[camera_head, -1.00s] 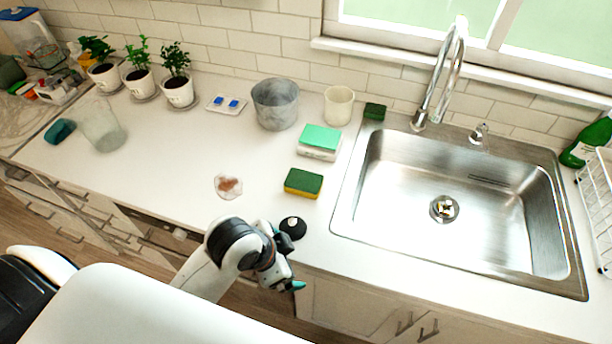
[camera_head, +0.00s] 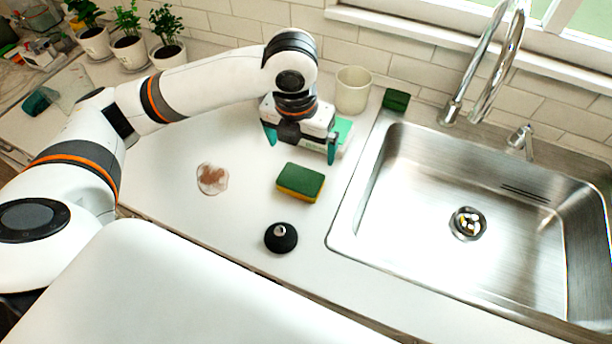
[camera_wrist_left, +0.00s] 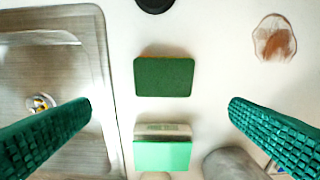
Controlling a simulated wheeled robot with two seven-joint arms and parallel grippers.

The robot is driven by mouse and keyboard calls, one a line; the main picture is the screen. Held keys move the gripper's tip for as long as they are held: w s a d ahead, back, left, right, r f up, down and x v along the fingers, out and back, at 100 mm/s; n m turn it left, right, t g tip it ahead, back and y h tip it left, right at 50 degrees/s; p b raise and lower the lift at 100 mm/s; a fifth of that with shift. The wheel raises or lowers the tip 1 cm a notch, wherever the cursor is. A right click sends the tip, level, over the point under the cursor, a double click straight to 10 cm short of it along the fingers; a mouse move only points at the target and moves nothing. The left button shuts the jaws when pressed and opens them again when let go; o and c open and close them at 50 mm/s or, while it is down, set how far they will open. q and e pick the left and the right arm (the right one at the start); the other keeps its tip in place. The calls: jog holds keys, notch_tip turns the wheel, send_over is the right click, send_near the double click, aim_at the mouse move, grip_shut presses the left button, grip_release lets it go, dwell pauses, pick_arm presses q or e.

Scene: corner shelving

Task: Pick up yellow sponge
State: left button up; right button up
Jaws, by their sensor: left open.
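The yellow sponge (camera_head: 299,183) has a dark green scouring top and a yellow lower side. It lies flat on the white counter, left of the sink. In the left wrist view the sponge (camera_wrist_left: 164,77) shows its green top between and beyond the two fingers. My left gripper (camera_head: 301,146) is open and empty, with teal fingertips wide apart, above the counter just behind the sponge. In the left wrist view, the open left gripper (camera_wrist_left: 160,122) has a ridged finger at each side. The right gripper is not in view.
A light green sponge (camera_head: 344,130) is partly hidden behind my gripper; it also shows in the wrist view (camera_wrist_left: 162,155). A black round object (camera_head: 281,238) and a brown stain (camera_head: 212,179) are near. A cup (camera_head: 352,90), a dark green sponge (camera_head: 396,101) and the sink (camera_head: 450,165) stand around.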

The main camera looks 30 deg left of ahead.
pick_arm(q)
send_over(300, 179)
jog(key=f, duration=0.6)
jog(key=shift+w+d+p, duration=0.1)
jog(key=shift+d+p, duration=0.1)
jog(key=shift+p, duration=0.15)
jog(key=shift+f, duration=0.5)
jog(key=f, duration=0.1)
jog(key=f+p, duration=0.1)
jog(key=f, duration=0.1)
jog(key=shift+s+a+f, duration=0.2)
jog(key=shift+f, duration=0.1)
jog(key=shift+w+f, duration=0.1)
jog(key=shift+f, duration=0.45)
jog(key=c, duration=0.8)
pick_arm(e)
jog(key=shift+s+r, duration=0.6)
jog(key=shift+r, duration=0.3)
